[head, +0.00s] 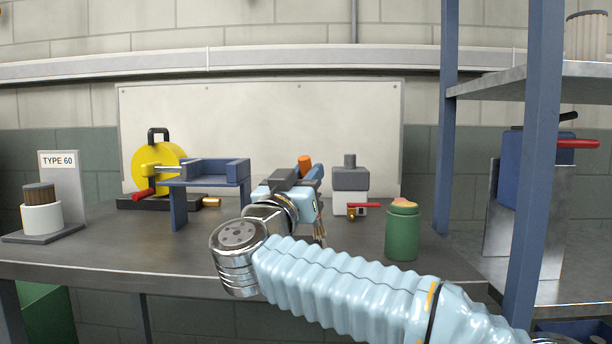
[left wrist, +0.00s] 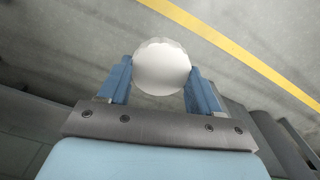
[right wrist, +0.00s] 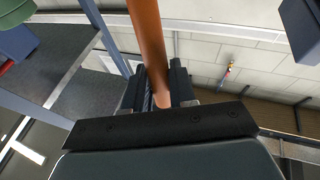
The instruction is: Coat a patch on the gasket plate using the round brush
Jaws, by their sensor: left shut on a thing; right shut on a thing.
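My right gripper (head: 304,178) is over the middle of the bench, shut on an upright orange handle (head: 305,162), which I take for the round brush. The handle also shows between the fingers in the right wrist view (right wrist: 149,45). Brownish bristles (head: 319,232) hang below the gripper, partly hidden by my arm. My left gripper (left wrist: 160,88) is outside the head view; in the left wrist view it is shut on a pale, rounded thing (left wrist: 162,66) above the floor. I cannot tell for sure which thing is the gasket plate; a blue raised stand (head: 208,181) is left of my right gripper.
A green jar (head: 402,236) stands right of my gripper, a grey and white pump part (head: 350,180) behind. A yellow disc (head: 152,165) and a TYPE 60 holder (head: 62,190) are at left. A blue shelf post (head: 538,170) rises at right.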

